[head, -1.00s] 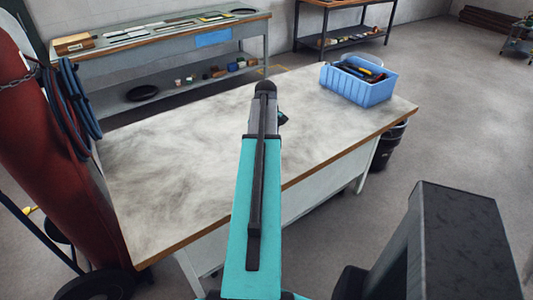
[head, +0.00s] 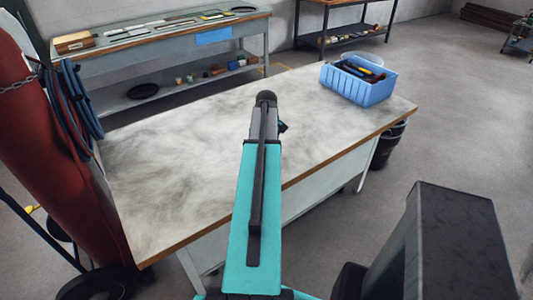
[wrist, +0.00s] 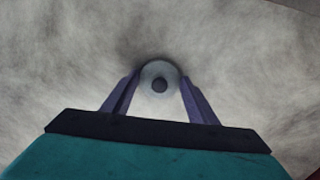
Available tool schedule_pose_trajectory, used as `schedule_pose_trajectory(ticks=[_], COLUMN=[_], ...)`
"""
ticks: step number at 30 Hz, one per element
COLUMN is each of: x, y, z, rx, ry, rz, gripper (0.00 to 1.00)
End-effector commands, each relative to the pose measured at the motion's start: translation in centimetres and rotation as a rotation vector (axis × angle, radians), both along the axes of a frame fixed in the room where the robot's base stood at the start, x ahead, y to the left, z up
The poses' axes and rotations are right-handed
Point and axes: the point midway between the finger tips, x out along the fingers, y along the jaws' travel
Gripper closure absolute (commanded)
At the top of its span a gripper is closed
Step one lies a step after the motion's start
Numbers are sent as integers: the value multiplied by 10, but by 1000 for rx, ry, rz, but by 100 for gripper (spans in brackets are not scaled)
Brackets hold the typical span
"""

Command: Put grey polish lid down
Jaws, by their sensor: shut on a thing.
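The grey polish lid (wrist: 145,75) is a small, round, pale grey disc with a dark round spot at its centre, seen from above in the wrist view. My gripper (wrist: 160,80) is shut on it, with one purple-grey finger at each side. Below it is the whitish, smudged tabletop (wrist: 60,60), with a dark shadow around the lid. I cannot tell whether the lid touches the table. In the head view my arm reaches over the workbench (head: 180,170) and hides the lid and fingers.
A blue bin (head: 357,88) with tools stands at the bench's far right corner. A dark bucket (head: 388,145) is on the floor beyond the right edge. Blue hoses (head: 78,100) hang at the left. The bench surface around my arm is clear.

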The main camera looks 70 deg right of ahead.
Motion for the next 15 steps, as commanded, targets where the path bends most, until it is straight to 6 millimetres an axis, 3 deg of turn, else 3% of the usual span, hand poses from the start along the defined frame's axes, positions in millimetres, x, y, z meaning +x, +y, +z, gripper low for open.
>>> schedule_pose_trajectory(ticks=[13, 14, 15], x=[0, 0, 0], y=[0, 0, 0], z=[-4, -4, -4], rx=[0, 0, 0], ry=[0, 0, 0], rz=[-1, -1, -1], gripper=[67, 45, 39])
